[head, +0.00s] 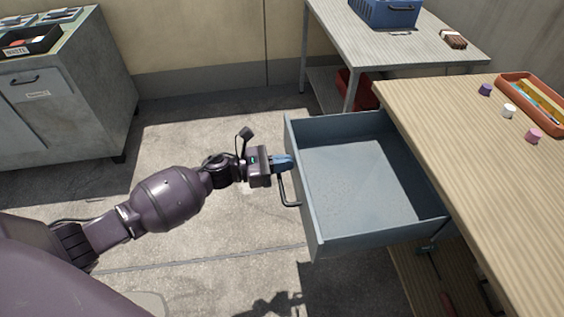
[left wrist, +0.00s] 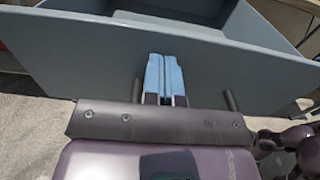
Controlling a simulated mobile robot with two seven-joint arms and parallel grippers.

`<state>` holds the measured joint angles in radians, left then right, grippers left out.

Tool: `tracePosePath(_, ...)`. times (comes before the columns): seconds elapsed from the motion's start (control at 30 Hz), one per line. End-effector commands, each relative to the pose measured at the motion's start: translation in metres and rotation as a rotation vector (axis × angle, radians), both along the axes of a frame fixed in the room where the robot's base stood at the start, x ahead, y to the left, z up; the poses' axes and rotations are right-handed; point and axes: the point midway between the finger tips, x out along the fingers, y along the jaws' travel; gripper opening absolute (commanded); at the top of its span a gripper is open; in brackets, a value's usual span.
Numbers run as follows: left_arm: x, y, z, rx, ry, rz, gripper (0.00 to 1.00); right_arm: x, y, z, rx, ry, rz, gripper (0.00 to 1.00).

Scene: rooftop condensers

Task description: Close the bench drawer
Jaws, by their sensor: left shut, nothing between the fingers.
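The bench drawer (head: 350,175) is blue-grey, empty, and pulled well out of the wooden bench (head: 485,150) on the right. Its front panel faces left and carries a dark bar handle (head: 287,190). My left gripper (head: 289,162) is shut and empty, with its blue fingertips at the drawer front near the far end of the handle. In the left wrist view the shut fingers (left wrist: 164,75) point at the drawer's front panel (left wrist: 85,65), between the two handle posts. I cannot tell whether the fingertips touch the panel. My right gripper is not in view.
On the bench top are an orange tray (head: 505,86) and small purple, white and pink pieces (head: 509,111). A grey table (head: 430,45) with a blue crate (head: 385,14) stands behind. A grey cabinet (head: 90,90) is at the left. The floor between is clear.

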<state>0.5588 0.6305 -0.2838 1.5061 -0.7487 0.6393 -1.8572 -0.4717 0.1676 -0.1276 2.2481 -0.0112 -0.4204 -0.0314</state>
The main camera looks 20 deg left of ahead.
Motion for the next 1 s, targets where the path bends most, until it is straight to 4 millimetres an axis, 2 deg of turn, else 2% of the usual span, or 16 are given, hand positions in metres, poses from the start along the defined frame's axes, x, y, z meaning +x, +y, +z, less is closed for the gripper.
tracePosePath(0.17, 0.002, -0.003, 0.0, -0.001, 0.0, 0.0, 0.0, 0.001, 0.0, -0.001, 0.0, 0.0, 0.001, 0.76)
tracePosePath(0.37, 0.015, -0.025, -0.002, -0.003, 0.001, -0.003, 0.0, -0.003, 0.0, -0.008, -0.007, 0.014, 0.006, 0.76)
tracePosePath(0.47, 0.029, -0.045, -0.003, -0.004, 0.002, -0.003, 0.0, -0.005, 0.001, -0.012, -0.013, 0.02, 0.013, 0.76)
tracePosePath(0.6, 0.053, -0.081, -0.005, -0.005, 0.004, -0.003, 0.0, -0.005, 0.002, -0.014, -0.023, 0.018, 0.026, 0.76)
tracePosePath(1.0, 0.121, -0.182, -0.007, -0.002, 0.007, -0.002, 0.0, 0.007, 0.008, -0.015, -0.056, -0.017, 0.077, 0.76)
